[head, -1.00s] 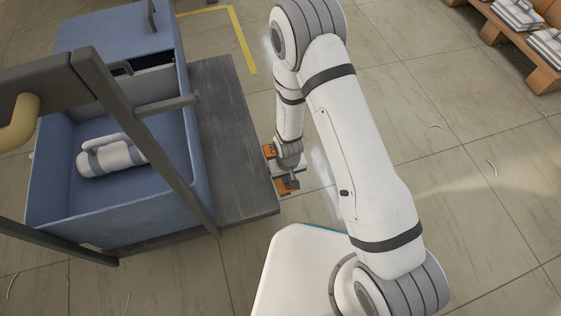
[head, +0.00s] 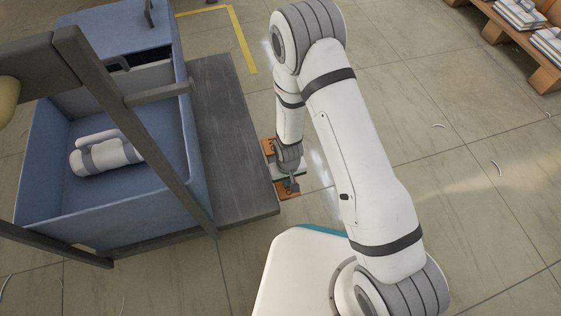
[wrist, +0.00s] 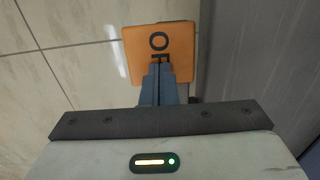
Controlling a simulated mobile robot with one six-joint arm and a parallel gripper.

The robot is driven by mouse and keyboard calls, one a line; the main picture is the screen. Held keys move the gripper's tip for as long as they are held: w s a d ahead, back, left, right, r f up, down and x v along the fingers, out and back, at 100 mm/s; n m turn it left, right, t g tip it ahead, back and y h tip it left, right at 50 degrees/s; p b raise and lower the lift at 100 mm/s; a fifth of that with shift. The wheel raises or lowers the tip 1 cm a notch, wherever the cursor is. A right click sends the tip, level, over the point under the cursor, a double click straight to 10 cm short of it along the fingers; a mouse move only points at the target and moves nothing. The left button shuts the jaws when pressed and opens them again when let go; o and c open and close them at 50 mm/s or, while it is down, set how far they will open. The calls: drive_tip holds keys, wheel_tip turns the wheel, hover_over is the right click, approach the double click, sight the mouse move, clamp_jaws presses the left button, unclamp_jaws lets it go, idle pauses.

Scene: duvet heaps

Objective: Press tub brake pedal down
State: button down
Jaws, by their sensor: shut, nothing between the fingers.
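The blue tub (head: 35,180) stands at the left on a dark grey deck (head: 232,150). Beside the deck's right edge, low near the floor, are two orange pedal pieces, a far one (head: 267,147) and a near one (head: 288,195), with a pale part between them. My gripper (head: 292,186) points down over the near piece. In the wrist view an orange pedal plate (wrist: 133,48) has black lettering, an O and a partly covered letter. My gripper (wrist: 160,68) is shut and empty, its tips over the plate's middle. I cannot tell whether they touch it.
A grey frame bar (head: 120,110) crosses in front of the tub. A white and grey rolled bundle (head: 105,155) lies inside the tub. A wooden rack (head: 540,70) with stacked items stands at the far right. The tiled floor right of my arm is mostly clear.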

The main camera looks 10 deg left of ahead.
drive_tip(key=shift+f, duration=0.2)
wheel_tip(320, 180, up, 7)
drive_tip(key=p, duration=0.7)
